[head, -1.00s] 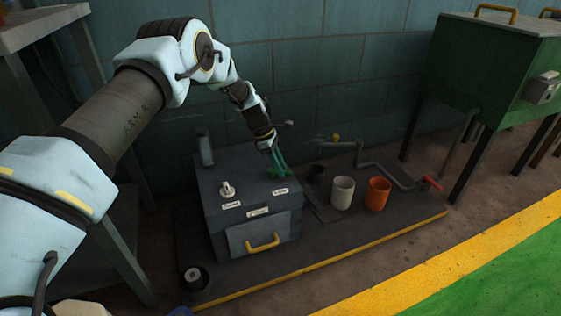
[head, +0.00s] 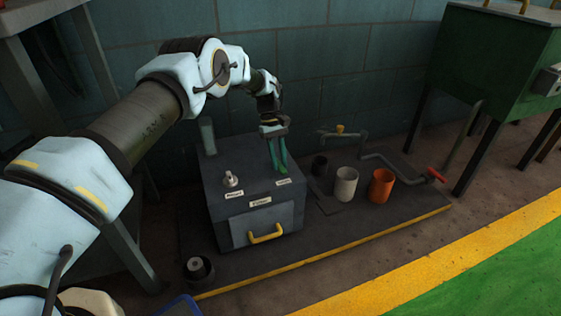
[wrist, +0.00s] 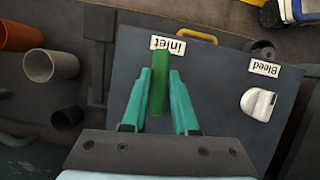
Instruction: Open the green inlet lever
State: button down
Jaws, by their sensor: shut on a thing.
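The green inlet lever (wrist: 158,92) stands on the dark box (head: 222,170), beside the white "inlet" label (wrist: 168,45). In the wrist view it lies between the teal fingers of my gripper (wrist: 161,75), nearer the left finger. My gripper is shut on the lever. In the head view my gripper (head: 277,168) points down over the box's right rear part, and the fingers largely hide the lever there.
A white bleed knob (wrist: 259,104) and a yellow front handle (head: 265,235) are on the box. A grey cup (head: 346,184), an orange cup (head: 381,186) and a pipe with a red-ended handle (head: 436,175) stand to the right. A wall is close behind.

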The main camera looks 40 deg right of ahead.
jog(key=shift+a+m, duration=0.15)
jog(key=shift+m, duration=0.45)
jog(key=shift+w+y, duration=0.1)
jog(key=shift+y, duration=0.2)
jog(key=c, duration=0.7)
grip_release()
jog(key=p+v, duration=0.1)
jog(key=v, duration=0.9)
jog(key=shift+w+r, duration=0.1)
jog(key=shift+r, duration=0.3)
